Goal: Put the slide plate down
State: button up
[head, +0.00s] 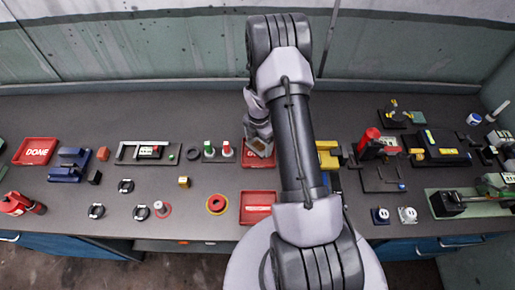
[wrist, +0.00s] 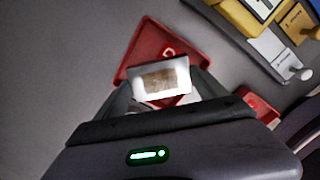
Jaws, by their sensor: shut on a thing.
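The slide plate (wrist: 160,80) looks like a small white plate with a tan-brown middle. In the wrist view it is between the fingers of my gripper (wrist: 162,90), which is shut on it. Below it is a red tray (wrist: 147,45) with partly hidden white lettering; I cannot tell whether the plate touches the tray. In the head view my gripper (head: 258,138) is over the same red tray (head: 250,160) near the middle of the bench, and my arm hides part of that tray.
A second red tray (head: 257,205) lies nearer the front edge. A red DONE tray (head: 36,151) is at the far left. A yellow device (head: 328,155) stands just right of my arm. Green and red-topped pieces (head: 218,152) stand left of my gripper.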

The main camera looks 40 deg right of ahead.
aim_at(259, 146)
jog(key=shift+f, duration=1.8)
jog(key=shift+f+b, duration=0.1)
jog(key=shift+b, duration=0.25)
